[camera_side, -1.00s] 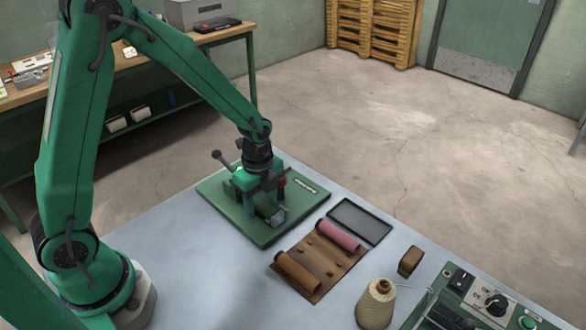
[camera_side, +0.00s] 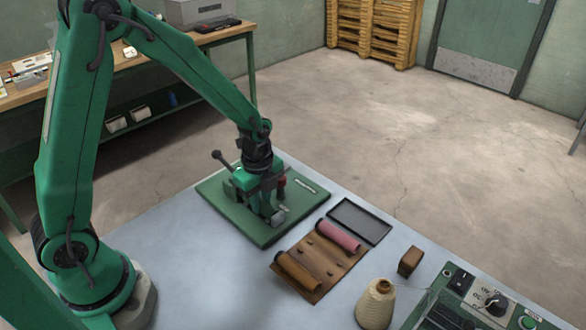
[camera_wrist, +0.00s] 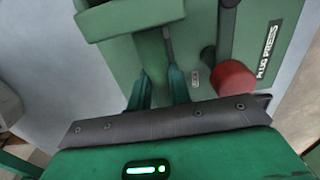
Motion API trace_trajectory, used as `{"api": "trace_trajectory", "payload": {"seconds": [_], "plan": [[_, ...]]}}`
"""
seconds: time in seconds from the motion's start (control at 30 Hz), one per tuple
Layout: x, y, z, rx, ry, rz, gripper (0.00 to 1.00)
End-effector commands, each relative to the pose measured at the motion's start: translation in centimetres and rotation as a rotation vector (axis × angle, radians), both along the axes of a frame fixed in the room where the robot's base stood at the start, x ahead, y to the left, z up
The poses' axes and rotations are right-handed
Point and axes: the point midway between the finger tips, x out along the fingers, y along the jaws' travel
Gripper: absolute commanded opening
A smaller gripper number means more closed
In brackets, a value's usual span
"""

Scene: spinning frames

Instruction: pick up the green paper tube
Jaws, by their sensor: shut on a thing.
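The green paper tube (camera_wrist: 153,60) lies at the green plug press (camera_side: 225,208), and most of it is hidden by my gripper in the side view. My gripper (camera_side: 265,212) points down over the press plate, shut on the tube. In the wrist view its two teal fingers (camera_wrist: 157,92) stand on either side of the tube. I cannot tell whether the tube is clear of the press.
The press has a red knob (camera_wrist: 233,80) and a black-ended lever (camera_side: 217,155) close to my gripper. A brown rack (camera_side: 325,262) holds pink and brown tubes. A dark tray (camera_side: 360,222), a thread cone (camera_side: 376,305) and a control box (camera_side: 490,300) stand to the right.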

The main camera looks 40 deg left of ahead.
Motion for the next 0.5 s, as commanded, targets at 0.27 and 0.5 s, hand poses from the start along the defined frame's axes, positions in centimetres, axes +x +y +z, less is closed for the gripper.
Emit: {"api": "trace_trajectory", "payload": {"seconds": [0.27, 0.5], "plan": [[0.1, 0.0, 1.8, 0.0, -0.004, 0.0, 0.0], [-0.7, -1.1, 4.8, 0.0, -0.002, -0.006, 0.0]]}}
